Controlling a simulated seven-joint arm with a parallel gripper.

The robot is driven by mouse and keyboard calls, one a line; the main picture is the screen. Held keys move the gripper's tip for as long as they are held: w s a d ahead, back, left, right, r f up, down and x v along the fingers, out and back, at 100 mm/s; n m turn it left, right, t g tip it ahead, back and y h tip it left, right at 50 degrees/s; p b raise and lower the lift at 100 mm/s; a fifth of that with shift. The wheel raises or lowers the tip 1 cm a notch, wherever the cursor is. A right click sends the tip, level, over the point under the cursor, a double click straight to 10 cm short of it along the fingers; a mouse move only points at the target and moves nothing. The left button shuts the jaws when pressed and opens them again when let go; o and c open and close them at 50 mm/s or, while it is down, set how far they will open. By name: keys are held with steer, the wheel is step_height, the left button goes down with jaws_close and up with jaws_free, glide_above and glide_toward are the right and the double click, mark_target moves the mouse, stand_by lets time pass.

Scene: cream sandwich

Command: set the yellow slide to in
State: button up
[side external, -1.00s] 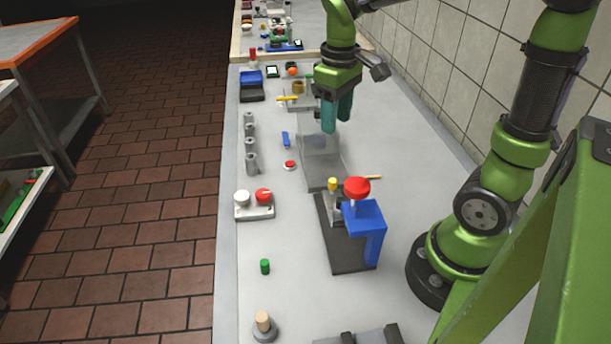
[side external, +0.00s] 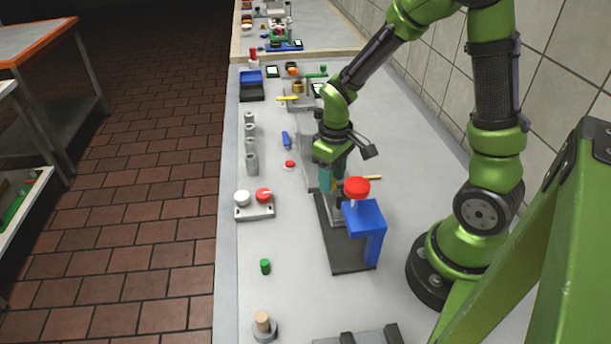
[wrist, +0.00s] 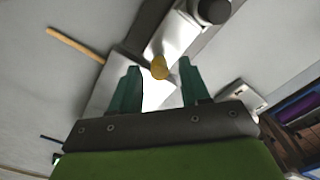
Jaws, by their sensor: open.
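The yellow slide's knob (wrist: 159,68) shows in the wrist view as a small rounded yellow piece on a pale metal part. It appears between the tips of my open fingers, with a gap on each side. I cannot tell how deep it sits between them. In the side external view my gripper (side external: 330,181), with teal fingers, points down at the far end of the dark-based press fixture (side external: 347,258). There the knob is mostly hidden by my fingers. The slide's in or out position is not clear.
The fixture's red round knob (side external: 356,187) and blue bracket (side external: 365,218) stand close to my gripper on its near side. A thin tan stick (wrist: 76,44) lies nearby. A box with white and red knobs (side external: 254,212) stands to the left. The bench around the green cylinder (side external: 265,266) is clear.

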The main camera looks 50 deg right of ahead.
jaws_close()
stand_by(0.3)
steer(key=s+a, duration=0.3)
jaws_free()
stand_by(0.4)
step_height(320, 180, up, 17)
stand_by(0.5)
steer(key=shift+c, duration=0.3)
